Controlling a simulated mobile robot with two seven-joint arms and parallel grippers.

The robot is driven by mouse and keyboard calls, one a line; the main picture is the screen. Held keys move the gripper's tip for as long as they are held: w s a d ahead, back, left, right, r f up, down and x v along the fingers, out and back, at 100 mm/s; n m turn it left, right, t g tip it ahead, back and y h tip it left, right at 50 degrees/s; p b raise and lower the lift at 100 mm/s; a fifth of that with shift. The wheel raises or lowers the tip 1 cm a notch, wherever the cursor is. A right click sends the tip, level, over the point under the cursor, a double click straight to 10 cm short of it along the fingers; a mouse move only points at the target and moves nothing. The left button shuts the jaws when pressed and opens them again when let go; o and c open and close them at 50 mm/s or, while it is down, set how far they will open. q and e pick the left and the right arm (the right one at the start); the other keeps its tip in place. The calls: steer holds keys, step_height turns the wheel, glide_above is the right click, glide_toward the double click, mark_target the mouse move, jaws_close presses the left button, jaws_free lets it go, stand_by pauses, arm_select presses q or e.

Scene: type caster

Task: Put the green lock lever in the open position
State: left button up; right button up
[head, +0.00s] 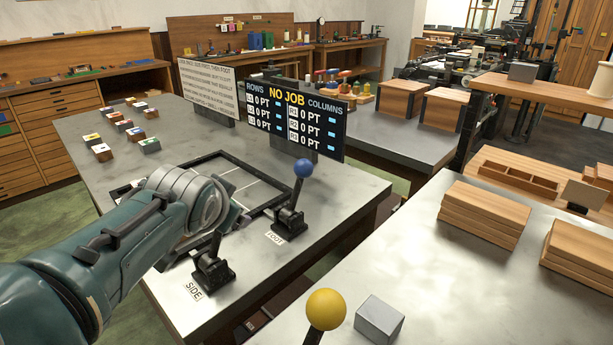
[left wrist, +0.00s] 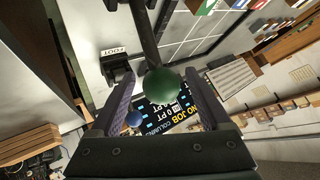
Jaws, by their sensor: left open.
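The green knob (left wrist: 162,84) of the lock lever shows in the left wrist view, on a dark stalk (left wrist: 146,38) that comes from the top of the picture. My left gripper (left wrist: 159,74) is open, with one finger on each side of the knob in that view; I cannot tell whether they touch it. In the head view my left arm hides the knob and my gripper fingers. The black lever base (head: 212,270) beside the SIDE label (head: 194,291) shows there, with its stalk rising close to upright behind my arm. My right gripper is not in view.
A blue-knobbed lever (head: 302,169) stands at the FOOT label (head: 277,239), beside the framed bed. A NO JOB display (head: 292,117) stands behind it. Small type blocks (head: 101,152) lie at the left.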

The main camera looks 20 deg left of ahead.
arm_select(q)
steer(key=shift+r, duration=0.1)
steer(key=shift+s+d+r+p, duration=0.1)
steer(key=shift+s+r+p, duration=0.15)
steer(key=shift+p, duration=0.1)
steer(key=p+v, duration=0.3)
steer(key=v, duration=0.6)
